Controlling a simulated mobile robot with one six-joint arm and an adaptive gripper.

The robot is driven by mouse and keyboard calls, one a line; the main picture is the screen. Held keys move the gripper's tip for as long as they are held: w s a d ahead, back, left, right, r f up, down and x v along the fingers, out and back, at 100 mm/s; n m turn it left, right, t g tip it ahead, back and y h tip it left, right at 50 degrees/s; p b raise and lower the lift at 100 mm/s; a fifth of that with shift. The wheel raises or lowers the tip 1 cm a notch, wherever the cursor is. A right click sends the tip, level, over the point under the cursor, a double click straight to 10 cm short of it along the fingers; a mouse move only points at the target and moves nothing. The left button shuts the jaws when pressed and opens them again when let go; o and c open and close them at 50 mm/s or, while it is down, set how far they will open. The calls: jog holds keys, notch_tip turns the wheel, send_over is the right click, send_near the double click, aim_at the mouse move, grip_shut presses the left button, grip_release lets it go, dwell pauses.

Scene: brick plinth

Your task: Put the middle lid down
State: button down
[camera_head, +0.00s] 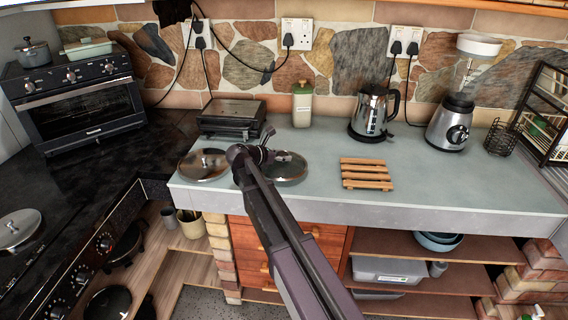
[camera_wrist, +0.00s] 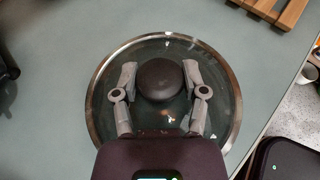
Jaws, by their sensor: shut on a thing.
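A round glass lid with a metal rim and dark knob (camera_wrist: 160,80) fills the middle of the wrist view. My gripper (camera_wrist: 159,72) has its two fingers on opposite sides of the knob and is shut on it. In the head view this lid (camera_head: 291,172) is at the counter's left part, just right of my wrist, partly hidden by my arm. It lies flat, at or very near the counter top; I cannot tell whether it touches. A second lid (camera_head: 203,166) lies to its left on the counter. A third lid (camera_head: 18,230) is at the far left.
A wooden slatted trivet (camera_head: 366,174) lies right of the held lid. A black grill (camera_head: 231,118), a jar (camera_head: 302,104), a kettle (camera_head: 374,112) and a blender (camera_head: 451,122) stand along the back. The counter's front edge (camera_head: 400,215) is near; bare counter lies between lid and trivet.

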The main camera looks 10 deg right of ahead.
jog(key=shift+f+b, duration=0.6)
jog(key=shift+f, duration=0.35)
jog(key=shift+f, duration=0.15)
jog(key=shift+c, duration=0.6)
grip_release()
jog(key=shift+r, duration=0.25)
jog(key=p+v, duration=0.4)
jog(key=v, duration=0.8)
jog(key=shift+p, duration=0.35)
